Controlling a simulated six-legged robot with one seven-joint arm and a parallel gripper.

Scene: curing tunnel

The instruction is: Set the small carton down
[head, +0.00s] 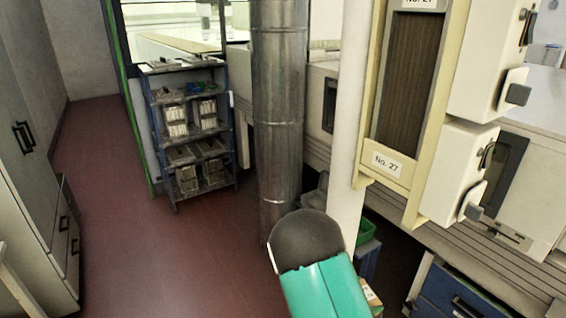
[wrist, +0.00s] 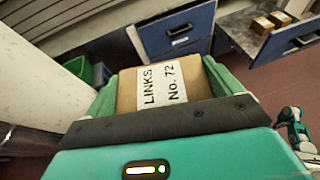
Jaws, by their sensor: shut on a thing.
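The dark front edge of my gripper hides the carton's near lower part. I cannot tell whether anything touches its underside. In the head view my teal arm covers most of that spot at the bottom middle.
A blue drawer unit (wrist: 178,36) stands beyond the carton. A green bin (wrist: 98,74) is at left. A metal duct (head: 280,120) and a shelf rack (head: 160,135) stand beside clear red floor (head: 115,220).

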